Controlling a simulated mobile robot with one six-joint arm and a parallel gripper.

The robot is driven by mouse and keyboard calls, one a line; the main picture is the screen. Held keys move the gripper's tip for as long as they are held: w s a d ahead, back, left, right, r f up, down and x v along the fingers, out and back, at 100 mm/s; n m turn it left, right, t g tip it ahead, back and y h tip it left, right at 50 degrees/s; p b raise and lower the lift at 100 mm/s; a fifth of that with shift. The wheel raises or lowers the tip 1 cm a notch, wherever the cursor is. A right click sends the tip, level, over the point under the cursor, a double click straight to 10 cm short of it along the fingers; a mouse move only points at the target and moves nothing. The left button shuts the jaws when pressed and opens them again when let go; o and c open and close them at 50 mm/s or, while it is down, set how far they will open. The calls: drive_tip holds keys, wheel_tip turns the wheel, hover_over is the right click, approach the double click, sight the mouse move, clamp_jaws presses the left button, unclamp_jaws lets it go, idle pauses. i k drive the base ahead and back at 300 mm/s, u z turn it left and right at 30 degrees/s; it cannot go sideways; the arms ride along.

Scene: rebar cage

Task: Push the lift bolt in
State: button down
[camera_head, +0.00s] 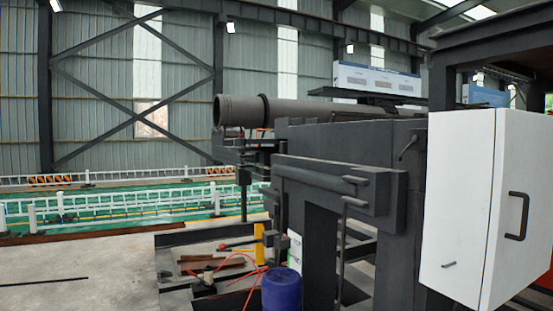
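A dark grey machine frame (322,142) stands in the middle right, with a thick horizontal beam (330,186) across its front. Two short pins or handles stick out near the right end of this beam, an upper one (355,180) and a lower one (354,201). A thin upright rod (343,245) hangs below the lower one. A bent lever (408,146) sits higher on the frame. I cannot tell which of these is the lift bolt, or how far in it sits. My gripper is not in view.
A white cabinet (465,195) with a black handle (518,215) stands close at right. A blue drum (281,290), red hoses (240,276) and a yellow post (259,243) are low in front. A large pipe (300,110) lies behind. Concrete floor (80,265) at left is mostly clear.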

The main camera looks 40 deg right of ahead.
sight(222, 247)
drive_tip(key=z, duration=0.9)
drive_tip(key=k, duration=0.95)
drive_tip(key=i, duration=0.85)
drive_tip(key=z, duration=0.05)
